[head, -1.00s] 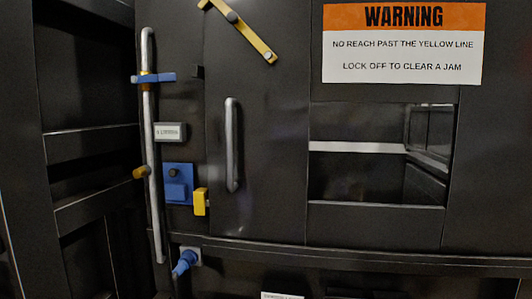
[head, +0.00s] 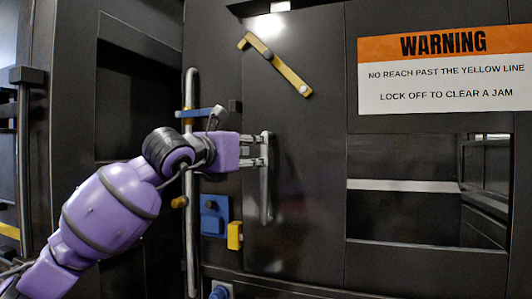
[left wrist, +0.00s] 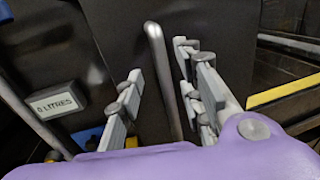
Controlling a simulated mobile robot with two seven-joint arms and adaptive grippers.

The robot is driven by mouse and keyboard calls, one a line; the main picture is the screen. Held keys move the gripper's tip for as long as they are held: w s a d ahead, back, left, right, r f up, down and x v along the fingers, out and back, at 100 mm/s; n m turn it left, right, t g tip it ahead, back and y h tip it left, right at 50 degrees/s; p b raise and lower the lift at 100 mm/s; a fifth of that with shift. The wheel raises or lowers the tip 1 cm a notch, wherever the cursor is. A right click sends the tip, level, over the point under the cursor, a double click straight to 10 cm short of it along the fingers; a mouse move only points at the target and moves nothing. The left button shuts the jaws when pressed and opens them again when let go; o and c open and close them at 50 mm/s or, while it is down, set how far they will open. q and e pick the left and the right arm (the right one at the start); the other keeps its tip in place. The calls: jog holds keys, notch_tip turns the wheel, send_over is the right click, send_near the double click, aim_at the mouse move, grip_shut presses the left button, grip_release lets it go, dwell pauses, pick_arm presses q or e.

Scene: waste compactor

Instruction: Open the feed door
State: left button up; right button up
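The feed door (head: 300,180) is a dark panel that looks closed, with a vertical grey bar handle (head: 266,205). My left gripper (head: 262,150) reaches in from the left at the handle's upper part. In the left wrist view its fingers (left wrist: 158,68) are spread, one on each side of the handle (left wrist: 163,75). Gaps show between the fingers and the bar, so it is not gripped. A yellow bar (head: 274,64) sits slanted at the door's top. My right gripper is not in view.
A tall grey pipe (head: 190,250) with a blue lever (head: 196,112) stands left of the door, behind my arm. A blue box (head: 214,215) and a yellow block (head: 235,236) sit low beside the handle. A warning sign (head: 442,70) hangs above an opening at right.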

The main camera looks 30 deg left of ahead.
aim_at(262, 151)
pick_arm(q)
jog(key=w, duration=0.1)
jog(key=w+p, duration=0.1)
jog(key=w, duration=0.2)
jog(key=shift+w+r, duration=0.25)
jog(key=shift+w, duration=0.15)
jog(key=shift+w+f, duration=0.2)
jog(key=shift+w, duration=0.4)
grip_shut()
